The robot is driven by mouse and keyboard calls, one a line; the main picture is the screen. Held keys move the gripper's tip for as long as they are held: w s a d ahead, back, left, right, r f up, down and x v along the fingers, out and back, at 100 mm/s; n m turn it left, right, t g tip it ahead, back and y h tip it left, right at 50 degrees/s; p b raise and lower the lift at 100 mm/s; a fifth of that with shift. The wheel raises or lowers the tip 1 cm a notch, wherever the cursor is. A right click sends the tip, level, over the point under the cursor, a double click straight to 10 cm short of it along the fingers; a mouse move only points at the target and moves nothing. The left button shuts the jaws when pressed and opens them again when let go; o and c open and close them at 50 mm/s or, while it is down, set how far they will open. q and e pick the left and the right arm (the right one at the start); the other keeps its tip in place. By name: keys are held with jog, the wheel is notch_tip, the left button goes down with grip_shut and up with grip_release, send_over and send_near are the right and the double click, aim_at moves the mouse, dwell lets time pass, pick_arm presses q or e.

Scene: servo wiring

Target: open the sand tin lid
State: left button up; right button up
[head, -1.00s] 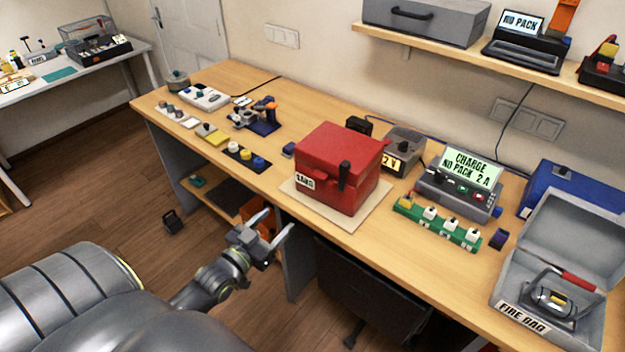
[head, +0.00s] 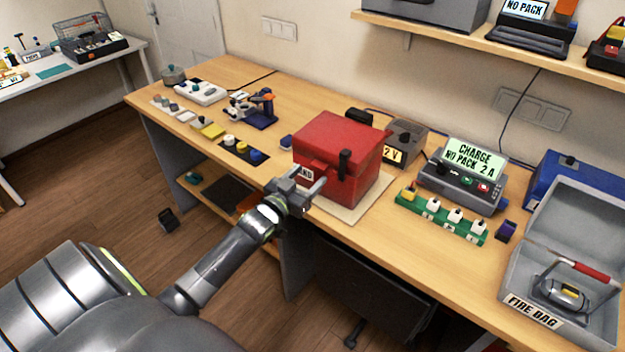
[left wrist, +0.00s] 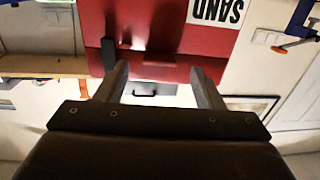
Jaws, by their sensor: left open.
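The red sand tin (head: 338,160) stands on a pale board (head: 375,203) on the workbench, with its red lid (head: 340,137) closed. A black upright handle or latch (head: 344,163) shows on its front. My left gripper (head: 312,182) is open and empty in front of the tin's left front side, partly covering its label. In the left wrist view the tin (left wrist: 160,30) appears upside down with its SAND label (left wrist: 214,10), and the open fingers (left wrist: 160,82) point at its red front. I cannot tell whether they touch it. My right gripper is not in view.
A grey box with a yellow label (head: 405,140) and a charger (head: 463,180) stand right of the tin. A green strip (head: 440,218) lies before the charger. The open fire bag box (head: 560,270) is at far right. Small parts (head: 245,150) lie left of the tin.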

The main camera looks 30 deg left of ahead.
pick_arm(q)
jog(key=w, duration=0.3)
jog(key=shift+b, duration=0.3)
grip_shut()
jog(key=shift+r, duration=0.1)
